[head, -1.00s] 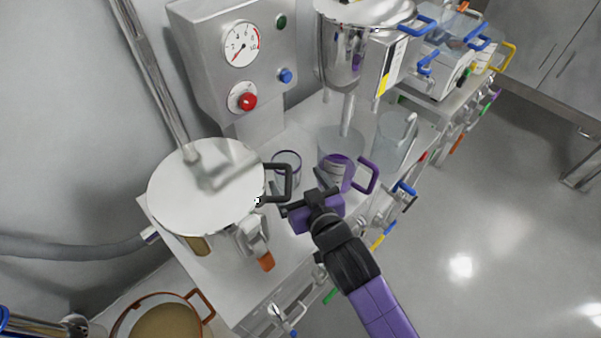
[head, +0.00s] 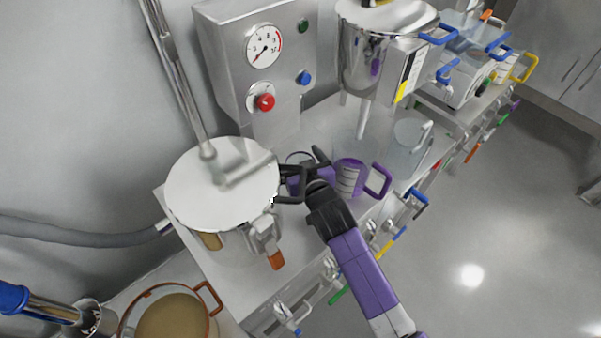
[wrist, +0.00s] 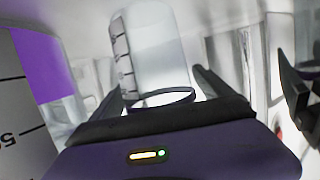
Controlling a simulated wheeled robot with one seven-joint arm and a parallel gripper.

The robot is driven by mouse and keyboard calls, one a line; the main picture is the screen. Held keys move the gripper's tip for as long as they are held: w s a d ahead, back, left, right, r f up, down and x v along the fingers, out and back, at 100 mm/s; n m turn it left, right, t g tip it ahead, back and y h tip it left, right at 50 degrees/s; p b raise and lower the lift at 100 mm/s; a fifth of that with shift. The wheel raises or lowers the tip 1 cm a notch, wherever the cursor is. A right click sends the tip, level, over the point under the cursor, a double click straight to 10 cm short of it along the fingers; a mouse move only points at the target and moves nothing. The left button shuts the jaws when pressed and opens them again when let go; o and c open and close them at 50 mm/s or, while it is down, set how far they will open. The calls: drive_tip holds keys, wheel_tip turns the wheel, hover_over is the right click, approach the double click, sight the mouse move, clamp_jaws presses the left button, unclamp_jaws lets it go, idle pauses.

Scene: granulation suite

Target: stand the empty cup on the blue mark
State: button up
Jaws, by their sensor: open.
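A small clear cup with a dark rim (head: 295,158) stands on the steel bench, partly hidden behind my gripper. In the wrist view a clear cup with graduation lines (wrist: 155,50) shows between my two fingers, its dark ring nearest the palm. My gripper (head: 305,166) is open with a finger to either side of the cup; I cannot tell whether either finger touches it. No contents can be made out in the cup. I cannot make out the blue mark in either view.
A purple-handled jug (head: 350,178) stands close right of my gripper, and a clear jug (head: 407,146) beyond it. A control box (head: 262,65) stands behind. The bench front carries several coloured valve handles.

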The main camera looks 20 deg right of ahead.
drive_tip(key=c, duration=1.3)
drive_tip(key=shift+c, duration=0.5)
drive_tip(key=shift+r, duration=0.1)
